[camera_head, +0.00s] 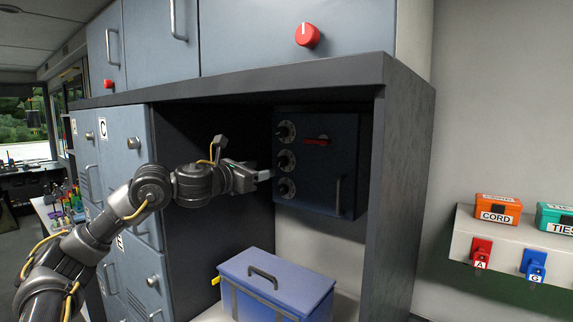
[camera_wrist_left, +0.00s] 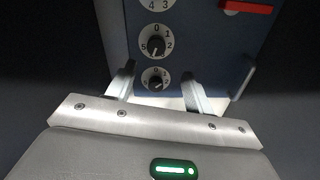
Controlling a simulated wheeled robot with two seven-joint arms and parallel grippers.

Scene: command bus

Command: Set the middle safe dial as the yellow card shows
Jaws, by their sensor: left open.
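The dark blue safe (camera_head: 341,165) hangs in the open bay with three dials in a column on its left side. The middle dial (camera_head: 285,160) has a black knob on a white numbered face; it also shows in the left wrist view (camera_wrist_left: 156,46). Its exact setting is too small to tell. My left gripper (camera_head: 264,175) is open in front of the lower part of the column. In the left wrist view its two fingers (camera_wrist_left: 158,86) stand apart, with the bottom dial (camera_wrist_left: 155,79) seen between them, just below the middle dial. No yellow card is visible. My right gripper is out of view.
The safe has a red handle (camera_head: 317,141) and an upright bar (camera_head: 338,194) at its right. A blue box (camera_head: 277,284) with a lid handle stands below. The bay's right wall (camera_head: 400,190) and top edge (camera_head: 250,82) enclose the space. Lockers (camera_head: 130,150) line the left.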

